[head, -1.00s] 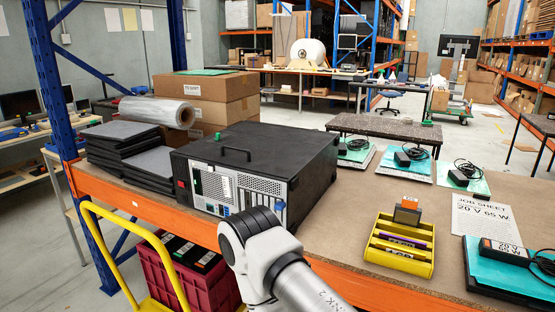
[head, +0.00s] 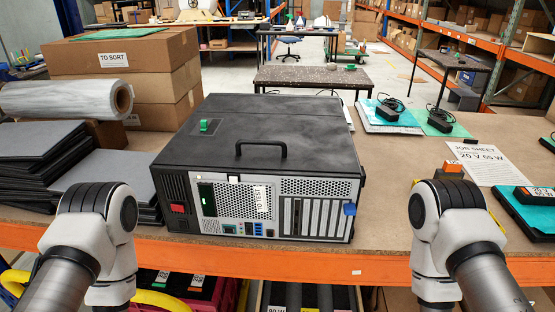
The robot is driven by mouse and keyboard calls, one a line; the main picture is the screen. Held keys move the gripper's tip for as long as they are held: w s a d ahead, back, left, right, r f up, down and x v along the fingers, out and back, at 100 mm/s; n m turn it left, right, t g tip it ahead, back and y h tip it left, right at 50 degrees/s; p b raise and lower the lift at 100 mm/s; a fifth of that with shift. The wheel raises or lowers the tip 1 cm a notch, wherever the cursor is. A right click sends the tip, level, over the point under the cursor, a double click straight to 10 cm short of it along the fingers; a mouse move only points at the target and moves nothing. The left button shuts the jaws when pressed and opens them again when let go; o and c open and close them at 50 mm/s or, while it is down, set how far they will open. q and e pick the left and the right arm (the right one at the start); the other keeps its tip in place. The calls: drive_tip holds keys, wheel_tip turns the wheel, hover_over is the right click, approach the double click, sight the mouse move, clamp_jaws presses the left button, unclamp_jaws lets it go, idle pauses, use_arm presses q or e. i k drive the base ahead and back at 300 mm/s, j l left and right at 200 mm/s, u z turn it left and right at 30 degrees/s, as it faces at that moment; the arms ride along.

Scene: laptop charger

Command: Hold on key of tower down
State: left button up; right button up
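The tower (head: 310,140), a black computer case with a handle, lies on the bench with its grey vented port panel facing me. A small green key-like piece (head: 205,126) sits on its top at the left; whether it is pressed down I cannot tell. A red switch (head: 177,209) shows at the panel's left, and a blue tab (head: 349,208) at its right edge. White joints of my two arms stand in front of the bench, left and right of the tower. Neither gripper is in view.
Black flat units (head: 40,150) are stacked left of the tower, near a plastic roll (head: 70,100) and cartons (head: 130,65). At right lie a job sheet (head: 492,163), chargers on teal-topped laptops (head: 390,115), and an orange block (head: 447,172). Bare bench (head: 390,160) shows between.

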sight(232, 179)
drive_tip(key=j+z, duration=0.15)
drive_tip(key=j, duration=0.25)
drive_tip(key=j+z, duration=0.2)
drive_tip(key=j, duration=0.25)
drive_tip(key=k+j+z, duration=0.15)
drive_tip(key=j, duration=0.25)
drive_tip(key=j+z, duration=0.15)
drive_tip(key=j, duration=0.25)
drive_tip(key=k+j+z, duration=0.2)
drive_tip(key=j, duration=0.2)
drive_tip(key=k+j+z, duration=0.15)
drive_tip(key=j, duration=0.25)
drive_tip(key=k+j+z, duration=0.2)
drive_tip(key=j, duration=0.15)
drive_tip(key=i, duration=0.1)
